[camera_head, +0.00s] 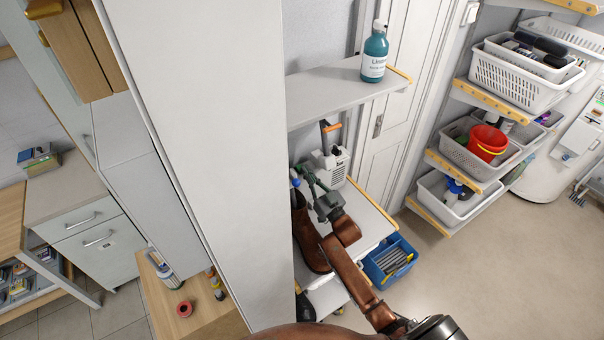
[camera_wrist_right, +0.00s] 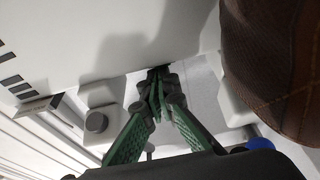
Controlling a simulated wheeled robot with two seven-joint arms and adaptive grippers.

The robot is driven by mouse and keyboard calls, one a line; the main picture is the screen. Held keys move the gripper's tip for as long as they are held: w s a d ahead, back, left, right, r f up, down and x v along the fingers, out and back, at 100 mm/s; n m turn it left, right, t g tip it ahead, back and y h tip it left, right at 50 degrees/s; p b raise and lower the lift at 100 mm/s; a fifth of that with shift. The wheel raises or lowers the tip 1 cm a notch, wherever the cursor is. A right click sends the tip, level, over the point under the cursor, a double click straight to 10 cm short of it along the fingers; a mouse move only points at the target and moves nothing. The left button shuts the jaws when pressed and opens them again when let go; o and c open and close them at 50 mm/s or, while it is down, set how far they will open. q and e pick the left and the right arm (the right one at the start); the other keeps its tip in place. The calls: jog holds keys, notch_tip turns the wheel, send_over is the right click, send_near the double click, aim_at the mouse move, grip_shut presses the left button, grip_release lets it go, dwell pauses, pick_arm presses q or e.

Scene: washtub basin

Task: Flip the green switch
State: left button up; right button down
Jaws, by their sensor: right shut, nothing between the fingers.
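I cannot make out a green switch in either view. A white machine (camera_head: 332,162) with dark vents stands on the lower shelf; its white body (camera_wrist_right: 110,45), a grey round knob (camera_wrist_right: 96,121) and dark slots fill the upper left of the right wrist view. My right gripper (camera_head: 310,176) is at the left front side of this machine. In the right wrist view its green-padded fingers (camera_wrist_right: 158,88) meet at the tips close under the machine's body, with nothing between them. They hide what lies directly behind. Contact cannot be told. My left gripper is not in view.
A brown leather boot (camera_head: 307,238) stands beside my right gripper, also at the wrist view's right edge (camera_wrist_right: 275,60). A tall white cabinet panel (camera_head: 215,130) is close on the left. A teal bottle (camera_head: 375,55) stands on the shelf above. A blue crate (camera_head: 378,278) is below right.

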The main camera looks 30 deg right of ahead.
notch_tip(320, 180, up, 4)
jog(key=p, duration=0.4)
pick_arm(q)
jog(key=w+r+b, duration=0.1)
jog(key=b, duration=0.1)
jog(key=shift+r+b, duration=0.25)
jog(key=shift+b, duration=0.05)
pick_arm(e)
jog(key=f+v, duration=0.2)
jog(key=v, duration=0.8)
jog(key=shift+f, duration=0.15)
